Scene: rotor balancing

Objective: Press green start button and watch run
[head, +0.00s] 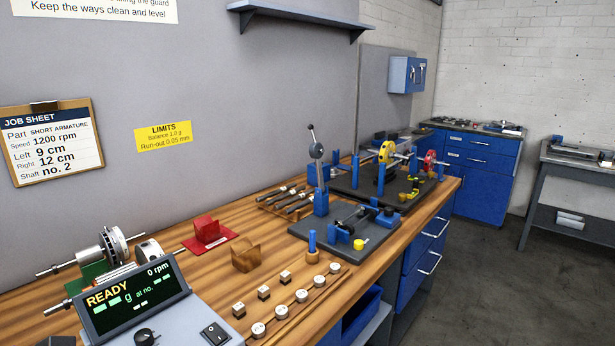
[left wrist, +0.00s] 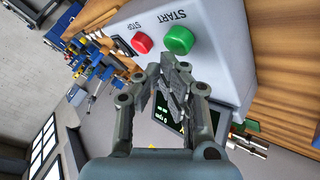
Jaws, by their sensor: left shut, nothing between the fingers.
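The green start button (left wrist: 179,41) sits on the grey console (left wrist: 212,50) under a START label in the left wrist view. The red stop button (left wrist: 143,42) is beside it. My left gripper (left wrist: 168,62) is shut and empty, its fingertips just below the green button in the picture; I cannot tell whether they touch it. In the head view the console's display (head: 132,297) reads READY and 0 rpm; the buttons are out of that frame. My right gripper is in neither view.
The wooden bench (head: 190,262) holds a red block (head: 208,232), a wooden V-block (head: 246,258), small labelled weights (head: 281,311) and a dark plate with a dial stand (head: 320,195). A rotor (head: 112,246) lies behind the display. A job sheet (head: 50,143) hangs on the wall.

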